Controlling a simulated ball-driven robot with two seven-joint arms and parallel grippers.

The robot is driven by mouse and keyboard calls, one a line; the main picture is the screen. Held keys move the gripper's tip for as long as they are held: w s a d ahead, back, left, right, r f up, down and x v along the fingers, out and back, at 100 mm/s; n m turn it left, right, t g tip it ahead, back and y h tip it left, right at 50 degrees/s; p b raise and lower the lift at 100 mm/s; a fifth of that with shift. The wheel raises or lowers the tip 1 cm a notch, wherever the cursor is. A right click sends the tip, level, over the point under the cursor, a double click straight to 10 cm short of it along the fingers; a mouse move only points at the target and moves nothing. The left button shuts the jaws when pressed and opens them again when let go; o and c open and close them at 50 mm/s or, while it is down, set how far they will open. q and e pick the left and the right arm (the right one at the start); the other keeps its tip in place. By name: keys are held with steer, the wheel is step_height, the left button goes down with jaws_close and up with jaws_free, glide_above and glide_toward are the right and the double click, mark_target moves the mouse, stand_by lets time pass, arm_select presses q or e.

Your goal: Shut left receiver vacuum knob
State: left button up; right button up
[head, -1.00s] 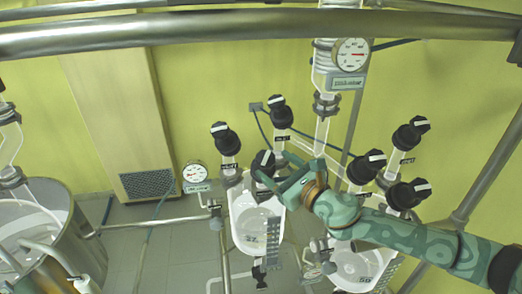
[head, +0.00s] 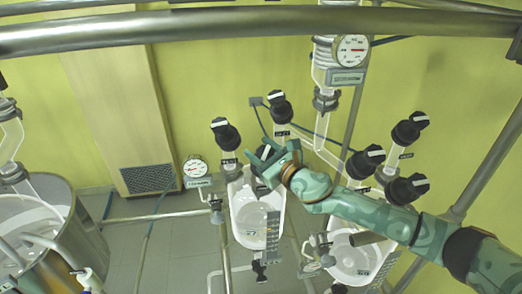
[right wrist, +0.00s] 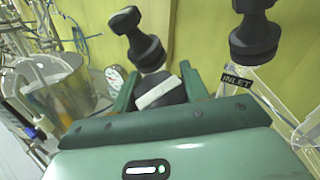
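The left receiver (head: 246,222) is a clear glass vessel with several black knobs above it. One knob (head: 225,133) is at its upper left, with a white stripe and a label too small to read. Another knob (head: 279,107) is at the upper right; its label reads INLET in the right wrist view. A middle knob (right wrist: 160,92) with a white stripe sits between the fingers of my right gripper (right wrist: 158,85), which is open around it. In the head view my right gripper (head: 262,156) partly covers this knob. I cannot tell which knob is the vacuum one.
A second glass receiver (head: 350,262) with several black knobs stands to the right, behind my right arm. A dial gauge (head: 195,167) is left of the left receiver. A steel vessel (head: 75,245) is at far left. A metal bar (head: 150,34) crosses the top.

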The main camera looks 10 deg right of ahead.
steer(key=shift+m+t+h, duration=0.3)
steer(key=shift+m+h, duration=0.1)
steer(key=shift+d+r+m+t+h+p, duration=0.1)
steer(key=shift+m+t+h+p, duration=0.4)
steer(key=shift+m+h, duration=0.6)
steer(key=m+t+h, duration=0.1)
steer(key=m+h, duration=0.2)
steer(key=shift+d+m, duration=0.15)
steer(key=shift+m, duration=0.25)
steer(key=m+h, duration=0.1)
steer(key=h, duration=0.1)
steer(key=m+h, duration=0.2)
steer(key=shift+w+d+m, duration=0.1)
steer(key=shift+d+m, duration=0.1)
steer(key=shift+m, duration=0.1)
steer(key=shift+d+m+g+h+b, duration=0.15)
steer(key=shift+m+g+h+b, duration=0.2)
steer(key=shift+m+h, duration=0.8)
steer(key=shift+d+m+g+h+b, duration=0.1)
steer(key=shift+m+g+h+b, duration=0.2)
steer(key=shift+m+h, duration=0.8)
steer(key=shift+m+h, duration=0.25)
steer(key=shift+h, duration=0.1)
steer(key=o, duration=1)
